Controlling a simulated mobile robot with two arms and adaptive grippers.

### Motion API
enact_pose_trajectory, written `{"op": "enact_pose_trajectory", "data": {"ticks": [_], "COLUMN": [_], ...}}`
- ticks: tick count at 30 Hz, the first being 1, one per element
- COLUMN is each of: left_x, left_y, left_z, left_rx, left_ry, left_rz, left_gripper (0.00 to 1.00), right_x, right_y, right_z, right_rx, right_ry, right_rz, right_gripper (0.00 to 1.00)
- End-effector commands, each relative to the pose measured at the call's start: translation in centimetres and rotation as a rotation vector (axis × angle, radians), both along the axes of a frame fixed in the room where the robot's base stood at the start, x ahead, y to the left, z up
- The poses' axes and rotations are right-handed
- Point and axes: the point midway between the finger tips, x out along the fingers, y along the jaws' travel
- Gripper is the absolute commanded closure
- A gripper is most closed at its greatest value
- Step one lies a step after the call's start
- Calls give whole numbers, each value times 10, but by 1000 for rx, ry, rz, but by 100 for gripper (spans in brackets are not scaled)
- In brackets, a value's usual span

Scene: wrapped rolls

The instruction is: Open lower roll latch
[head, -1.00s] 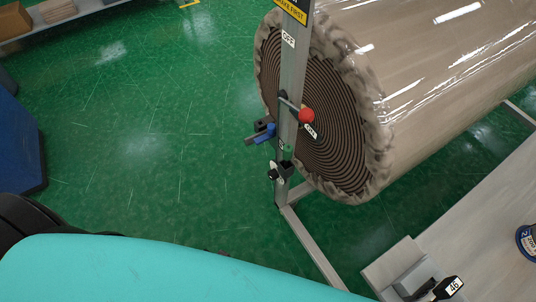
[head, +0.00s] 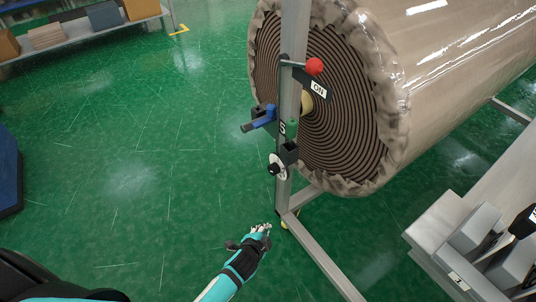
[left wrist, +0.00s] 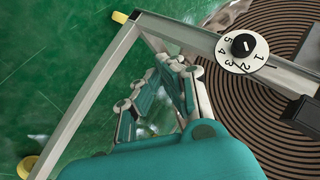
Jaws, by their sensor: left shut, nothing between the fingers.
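A wrapped roll (head: 340,95) with a dark spiral end sits behind an upright metal post (head: 290,100). On the post are a red-knobbed lever (head: 314,66) with an ON label, a blue-handled latch (head: 262,121) sticking out to the left, a small green knob (head: 292,126) and a white dial (head: 277,168). The numbered dial (left wrist: 241,50) also shows close in the left wrist view. My left gripper (head: 262,231) is shut and empty, below and left of the dial, apart from the post. Its fingers (left wrist: 178,75) show beneath the frame bar in the wrist view. My right gripper is not visible.
A metal foot bar (head: 325,258) runs from the post toward the lower right. A grey bench with blocks (head: 470,230) stands at right. A shelf with boxes (head: 75,35) is at the upper left. Green floor left of the post is clear.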

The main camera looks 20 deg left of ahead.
Motion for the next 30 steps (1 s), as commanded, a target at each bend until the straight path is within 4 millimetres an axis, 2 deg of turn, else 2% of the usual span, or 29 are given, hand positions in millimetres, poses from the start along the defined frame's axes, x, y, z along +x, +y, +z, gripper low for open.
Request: {"op": "enact_pose_trajectory", "data": {"ticks": [1, 3, 4, 6, 9, 12, 15, 20, 30], "left_x": [35, 67, 77, 90, 96, 94, 96, 114, 186], "left_y": [-6, -8, -8, -5, 1, 7, 9, 12, 20], "left_z": [14, 63, 84, 130, 182, 214, 228, 231, 230], "left_rx": [69, 188, 237, 342, 455, 522, 549, 551, 549], "left_ry": [-124, -274, -332, -448, -565, -626, -649, -651, -649], "left_rz": [-41, -78, -85, -87, -68, -47, -39, -39, -39], "left_gripper": [100, 100, 100, 100, 100, 100, 100, 100, 100], "right_x": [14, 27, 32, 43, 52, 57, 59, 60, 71], "right_y": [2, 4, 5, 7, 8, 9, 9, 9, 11], "right_z": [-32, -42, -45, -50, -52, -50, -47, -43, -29], "right_rx": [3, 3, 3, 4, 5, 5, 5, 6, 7], "right_ry": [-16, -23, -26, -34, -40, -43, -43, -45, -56], "right_rz": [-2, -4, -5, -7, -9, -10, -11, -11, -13], "right_gripper": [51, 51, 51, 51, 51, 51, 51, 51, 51]}}
